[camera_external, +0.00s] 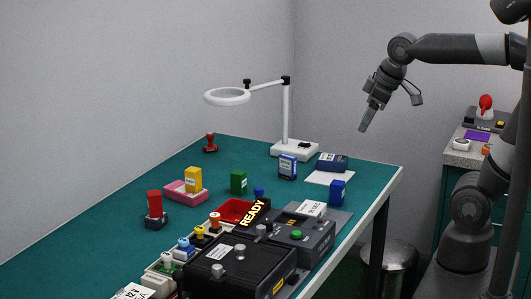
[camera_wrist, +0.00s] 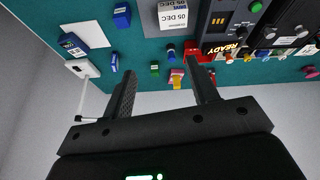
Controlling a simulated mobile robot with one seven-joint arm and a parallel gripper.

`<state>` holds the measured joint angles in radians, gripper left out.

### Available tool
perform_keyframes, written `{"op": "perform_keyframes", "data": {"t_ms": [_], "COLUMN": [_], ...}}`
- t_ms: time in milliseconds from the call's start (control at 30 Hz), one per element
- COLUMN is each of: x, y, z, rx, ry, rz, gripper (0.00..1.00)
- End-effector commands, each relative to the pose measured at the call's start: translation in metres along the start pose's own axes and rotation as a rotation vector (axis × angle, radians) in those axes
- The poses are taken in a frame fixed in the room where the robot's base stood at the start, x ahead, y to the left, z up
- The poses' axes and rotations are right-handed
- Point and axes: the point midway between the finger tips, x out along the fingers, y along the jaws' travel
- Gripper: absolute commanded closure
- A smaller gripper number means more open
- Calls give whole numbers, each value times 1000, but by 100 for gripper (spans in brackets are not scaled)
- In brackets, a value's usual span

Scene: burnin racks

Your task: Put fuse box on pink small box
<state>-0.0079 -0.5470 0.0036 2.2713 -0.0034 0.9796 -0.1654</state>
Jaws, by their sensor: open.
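The pink small box (camera_external: 181,197) lies low on the left part of the green table, with a yellow block (camera_external: 193,179) on it. It also shows in the wrist view (camera_wrist: 176,84), small and far off. I cannot tell for sure which thing is the fuse box; a blue box with a white label (camera_external: 288,166) stands upright near the lamp, and a plain blue box (camera_external: 338,193) stands at the right. My gripper (camera_external: 364,126) hangs in the air above and beyond the table's right back corner. Its two fingers (camera_wrist: 161,69) are apart with nothing between them.
A magnifier lamp (camera_external: 295,149) stands at the back. A dark blue box (camera_external: 332,162) lies near a white sheet (camera_external: 325,178). A green block (camera_external: 238,182), a red stamp (camera_external: 154,205) and black machines (camera_external: 240,268) stand further forward.

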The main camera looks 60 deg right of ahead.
Motion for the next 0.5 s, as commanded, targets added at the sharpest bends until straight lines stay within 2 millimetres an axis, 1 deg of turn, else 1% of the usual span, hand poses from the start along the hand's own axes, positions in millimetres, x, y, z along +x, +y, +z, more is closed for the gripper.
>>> {"op": "perform_keyframes", "data": {"t_ms": [33,100,200,333,500], "x": [2,6,13,17,19], "y": [-2,-5,-8,-10,-11], "z": [18,39,61,76,79], "rx": [35,83,135,171,181], "ry": [14,28,42,54,54], "rz": [3,4,5,5,5], "gripper": [46,46,46,46,46]}}
